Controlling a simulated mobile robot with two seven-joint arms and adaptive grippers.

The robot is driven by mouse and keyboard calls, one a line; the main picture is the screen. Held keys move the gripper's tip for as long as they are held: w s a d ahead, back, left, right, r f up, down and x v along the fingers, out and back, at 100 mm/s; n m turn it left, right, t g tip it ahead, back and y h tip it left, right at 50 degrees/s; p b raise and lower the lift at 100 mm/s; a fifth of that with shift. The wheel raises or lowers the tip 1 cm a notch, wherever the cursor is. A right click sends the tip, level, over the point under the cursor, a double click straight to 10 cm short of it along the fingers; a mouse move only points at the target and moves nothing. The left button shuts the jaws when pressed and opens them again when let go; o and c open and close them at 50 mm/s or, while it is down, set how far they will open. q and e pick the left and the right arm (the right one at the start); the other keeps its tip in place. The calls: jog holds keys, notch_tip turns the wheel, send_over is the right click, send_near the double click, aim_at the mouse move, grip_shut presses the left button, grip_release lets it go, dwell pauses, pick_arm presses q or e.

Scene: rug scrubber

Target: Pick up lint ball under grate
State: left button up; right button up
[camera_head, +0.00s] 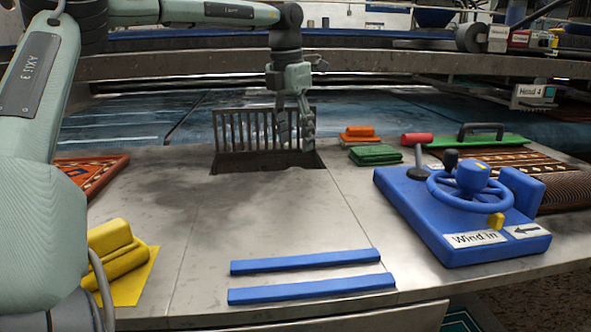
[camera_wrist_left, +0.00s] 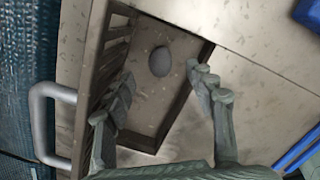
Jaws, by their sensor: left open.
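The lint ball (camera_wrist_left: 160,62) is a small grey oval lump on the floor of a rectangular recess (camera_wrist_left: 180,120) in the metal worktop. The grate (camera_head: 245,130) stands raised along the far side of the recess; its bars also show in the left wrist view (camera_wrist_left: 112,50). My left gripper (camera_head: 297,135) is open and empty above the right part of the recess, pointing down. In the left wrist view its fingers (camera_wrist_left: 160,105) are spread, with the ball beyond the tips. The head view does not show the ball. My right gripper is not in view.
A blue control box with a wheel (camera_head: 460,210) stands at the right. Two blue strips (camera_head: 300,278) lie in front. Green cloths (camera_head: 375,155) lie right of the recess, yellow cloths (camera_head: 118,260) at the left. The worktop between is clear.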

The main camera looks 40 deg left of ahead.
aim_at(294, 168)
pick_arm(q)
notch_tip(294, 168, down, 8)
jog(key=shift+a+r, duration=0.1)
jog(key=shift+r, duration=0.1)
jog(key=c, duration=0.9)
